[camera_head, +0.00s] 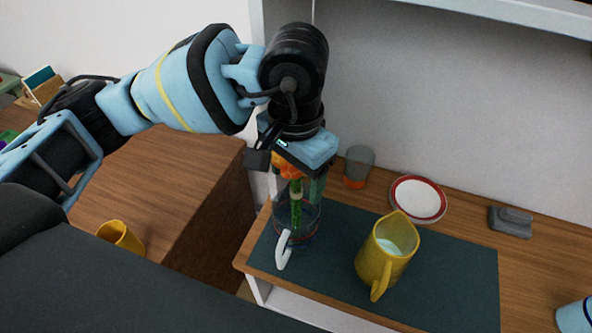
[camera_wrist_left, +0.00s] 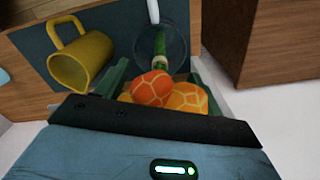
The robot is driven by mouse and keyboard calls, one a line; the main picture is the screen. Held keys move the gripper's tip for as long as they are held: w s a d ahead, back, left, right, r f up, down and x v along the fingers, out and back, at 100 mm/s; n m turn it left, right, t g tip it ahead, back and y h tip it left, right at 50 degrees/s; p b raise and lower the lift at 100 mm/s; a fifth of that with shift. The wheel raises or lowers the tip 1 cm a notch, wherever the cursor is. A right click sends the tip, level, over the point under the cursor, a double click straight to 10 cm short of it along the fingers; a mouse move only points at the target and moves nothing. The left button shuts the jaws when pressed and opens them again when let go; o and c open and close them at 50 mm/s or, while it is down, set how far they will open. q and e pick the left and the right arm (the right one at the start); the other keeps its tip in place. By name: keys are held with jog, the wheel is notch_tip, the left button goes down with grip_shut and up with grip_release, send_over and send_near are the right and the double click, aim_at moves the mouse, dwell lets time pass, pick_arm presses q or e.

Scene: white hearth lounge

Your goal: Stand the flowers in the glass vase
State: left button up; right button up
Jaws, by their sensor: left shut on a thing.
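The flowers have round orange patterned blooms (camera_wrist_left: 153,88) and a green stem (camera_head: 296,208). My left gripper (camera_head: 290,172) is shut on them near the blooms and holds them roughly upright, stem down. The clear glass vase (camera_head: 309,226) stands on the dark mat directly below, and a white handle-like piece (camera_head: 283,250) shows at its near side. In both views the lower stem shows within the vase's outline; whether it touches the bottom I cannot tell. In the left wrist view the vase (camera_wrist_left: 176,42) lies just beyond the blooms. My right gripper is not in view.
A yellow jug (camera_head: 376,262) stands on the dark mat (camera_head: 455,265), right of the vase. Behind are a glass with an orange base (camera_head: 358,168), a red-rimmed plate (camera_head: 418,199) and a grey object (camera_head: 511,221). A yellow mug (camera_head: 121,237) is on the left wooden surface.

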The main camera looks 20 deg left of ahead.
pick_arm(q)
jog(key=o, duration=1.3)
jog(key=shift+o, duration=0.2)
notch_tip(320, 180, up, 12)
jog(key=shift+r, duration=0.15)
